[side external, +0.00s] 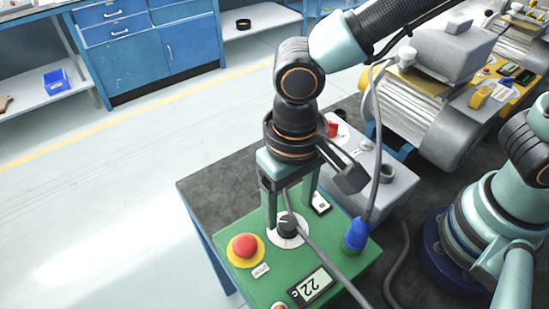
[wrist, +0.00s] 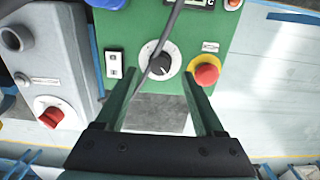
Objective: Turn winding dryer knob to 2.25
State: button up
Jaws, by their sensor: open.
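A black knob (side external: 287,225) with a light pointer mark stands on a round white dial on top of a green control box (side external: 245,280). It also shows in the wrist view (wrist: 159,66), where a grey cable crosses in front of it. The dial numbers are too small to read. My gripper (side external: 289,221) points down, open, with one finger on each side of the knob. In the wrist view my gripper (wrist: 160,72) shows its two fingers apart, flanking the dial. I cannot tell whether they touch the knob.
A red emergency button (side external: 245,245) on a yellow ring sits left of the knob. A display (side external: 304,287) reads 22. A blue cable plug (side external: 357,235) stands at the box's right. A grey box with a red knob (wrist: 51,117) is beside it. A grey motor (side external: 435,90) lies behind.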

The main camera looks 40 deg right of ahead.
aim_at(288, 222)
jog(key=shift+f, duration=2.05)
jog(key=shift+c, duration=0.3)
grip_shut()
jog(key=shift+n, duration=0.4)
jog(key=n, duration=1.2)
jog(key=shift+n, duration=0.4)
